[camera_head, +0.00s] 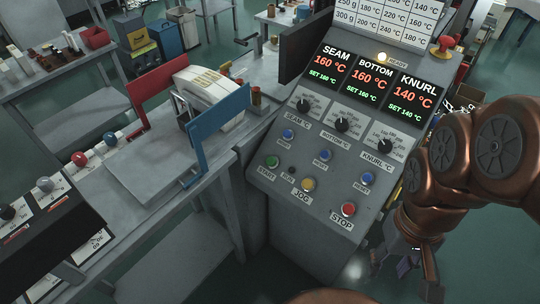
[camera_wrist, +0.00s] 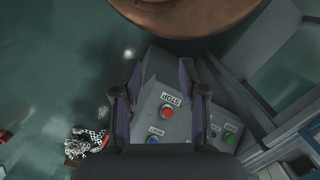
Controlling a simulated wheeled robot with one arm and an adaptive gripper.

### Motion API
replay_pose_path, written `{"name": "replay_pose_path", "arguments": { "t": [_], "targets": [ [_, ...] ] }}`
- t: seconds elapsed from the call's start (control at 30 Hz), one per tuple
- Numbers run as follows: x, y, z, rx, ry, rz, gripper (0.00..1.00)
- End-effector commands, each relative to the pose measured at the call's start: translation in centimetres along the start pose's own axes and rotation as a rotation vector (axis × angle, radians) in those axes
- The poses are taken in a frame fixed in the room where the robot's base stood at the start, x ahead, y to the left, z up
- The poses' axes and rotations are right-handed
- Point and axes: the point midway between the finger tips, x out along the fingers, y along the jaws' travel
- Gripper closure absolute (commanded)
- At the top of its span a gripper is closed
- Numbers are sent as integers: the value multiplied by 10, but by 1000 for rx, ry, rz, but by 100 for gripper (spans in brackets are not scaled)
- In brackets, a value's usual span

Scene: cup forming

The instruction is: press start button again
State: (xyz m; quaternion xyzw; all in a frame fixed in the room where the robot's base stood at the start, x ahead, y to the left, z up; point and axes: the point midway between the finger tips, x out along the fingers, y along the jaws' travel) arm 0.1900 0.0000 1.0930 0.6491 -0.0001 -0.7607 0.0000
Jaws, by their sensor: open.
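The green START button (camera_head: 272,161) is at the lower left of the sloped grey control panel (camera_head: 300,225), above its label. The yellow JOG button (camera_head: 308,184) and red STOP button (camera_head: 348,209) lie to its right. My gripper (camera_head: 418,276) is at the lower right, beside the panel and apart from START. In the wrist view my gripper (camera_wrist: 160,78) is open with nothing between its fingers. The STOP button (camera_wrist: 167,114) shows between the fingers there, and a green button (camera_wrist: 230,137) shows right of them. The right finger hides part of the panel.
The displays read SEAM 160, BOTTOM 160 (camera_head: 371,78) and KNURL 140, matching their set values. The READY lamp (camera_head: 382,57) glows. Dials (camera_head: 342,125) and blue reset buttons (camera_head: 367,178) stand out above the lower row. A red mushroom knob (camera_head: 441,45) is at upper right.

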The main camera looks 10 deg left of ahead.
Motion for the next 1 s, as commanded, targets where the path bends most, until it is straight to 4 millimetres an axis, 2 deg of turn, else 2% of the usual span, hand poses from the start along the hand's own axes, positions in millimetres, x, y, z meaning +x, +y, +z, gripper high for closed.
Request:
{"name": "replay_pose_path", "arguments": {
  "t": [0.03, 0.37, 1.0],
  "targets": [
    [0, 0, 0, 0, 0, 0, 66],
    [0, 0, 0, 0, 0, 0, 100],
    [0, 0, 0, 0, 0, 0, 100]
  ]
}}
